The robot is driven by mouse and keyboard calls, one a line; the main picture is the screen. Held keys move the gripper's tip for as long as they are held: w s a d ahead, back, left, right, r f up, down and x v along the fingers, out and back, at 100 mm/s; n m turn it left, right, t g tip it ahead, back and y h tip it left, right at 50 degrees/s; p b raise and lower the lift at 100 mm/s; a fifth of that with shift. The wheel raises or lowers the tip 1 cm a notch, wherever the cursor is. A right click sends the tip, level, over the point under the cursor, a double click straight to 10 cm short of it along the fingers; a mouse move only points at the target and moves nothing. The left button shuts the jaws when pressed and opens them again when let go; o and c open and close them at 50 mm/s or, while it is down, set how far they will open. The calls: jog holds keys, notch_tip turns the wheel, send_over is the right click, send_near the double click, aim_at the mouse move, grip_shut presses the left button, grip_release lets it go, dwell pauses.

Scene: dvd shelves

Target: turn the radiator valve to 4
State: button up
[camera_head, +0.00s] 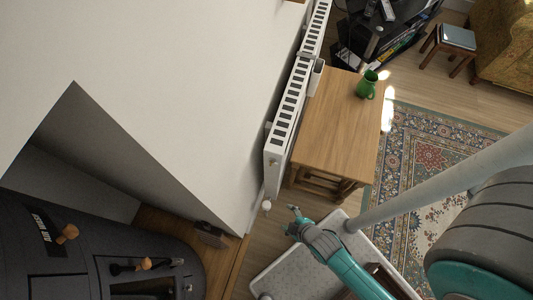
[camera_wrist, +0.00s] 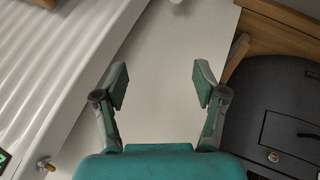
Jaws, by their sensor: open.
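The white panel radiator (camera_head: 281,125) runs along the wall in the head view and fills the left of the wrist view (camera_wrist: 60,65). A small white knob (camera_head: 266,205), which looks like the radiator valve, sits below the radiator's near end. Its number marks are too small to read. My gripper (camera_head: 293,218) is a little to the right of the knob in the head view, apart from it. In the wrist view my gripper (camera_wrist: 160,84) is open, with nothing between its fingers. A white piece (camera_wrist: 176,2) is cut off at the top edge; I cannot tell if it is the valve.
A wooden table (camera_head: 335,125) with a green jug (camera_head: 367,85) stands close beside the radiator. A dark stove (camera_head: 90,255) is at lower left and also shows in the wrist view (camera_wrist: 275,120). A brass fitting (camera_wrist: 46,164) shows at lower left. A patterned rug (camera_head: 435,165) lies right.

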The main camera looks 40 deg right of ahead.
jog(key=s+r+m+t, duration=0.2)
jog(key=s+r+m, duration=0.15)
jog(key=r, duration=0.65)
jog(key=s+r+m+t, duration=0.2)
jog(key=r+m, duration=0.2)
jog(key=r, duration=0.5)
jog(key=m+g, duration=0.9)
jog(key=g, duration=0.2)
send_near(266, 204)
jog(key=shift+s+f+n, duration=0.25)
jog(key=shift+s+f, duration=0.2)
jog(key=shift+f, duration=0.35)
jog(key=shift+w+f+g, duration=0.25)
jog(key=shift+w+g, duration=0.15)
jog(key=shift+w, duration=0.3)
jog(key=shift+f, duration=5.35)
